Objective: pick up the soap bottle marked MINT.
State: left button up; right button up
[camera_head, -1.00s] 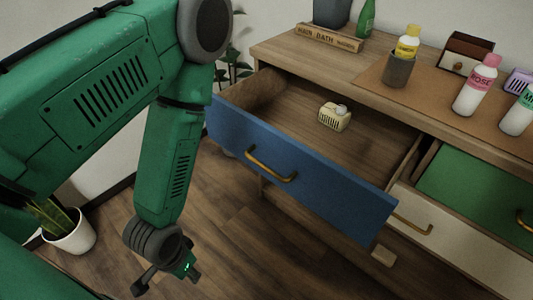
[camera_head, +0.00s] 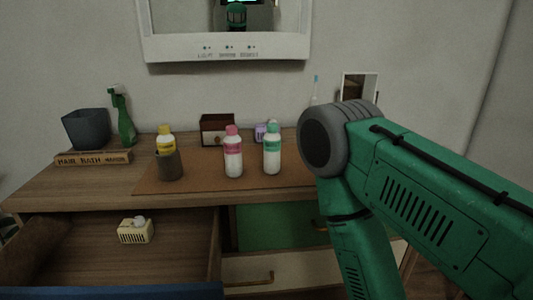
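A white bottle with a green cap and a green label band (camera_head: 272,155) stands upright on the brown mat on the counter. Its lettering is too small to read now; the earlier view shows "MI" on a green-labelled bottle. A white bottle with a pink cap and label (camera_head: 234,158) stands just left of it, with a gap between. A yellow-capped bottle (camera_head: 166,139) stands farther left, its lower part hidden in or behind a dark cup (camera_head: 169,165). My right arm enters from the right and bends downward; its gripper is out of frame. My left gripper is out of view.
The drawer at lower left (camera_head: 190,262) is open, with a cream box (camera_head: 136,232) inside. A brown box (camera_head: 217,129) and a purple item (camera_head: 261,132) stand behind the bottles. A grey bin (camera_head: 86,130), green spray bottle (camera_head: 123,122) and lettered wooden block (camera_head: 94,158) are at left.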

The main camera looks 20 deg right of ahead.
aim_at(271, 139)
jog(key=z, duration=1.05)
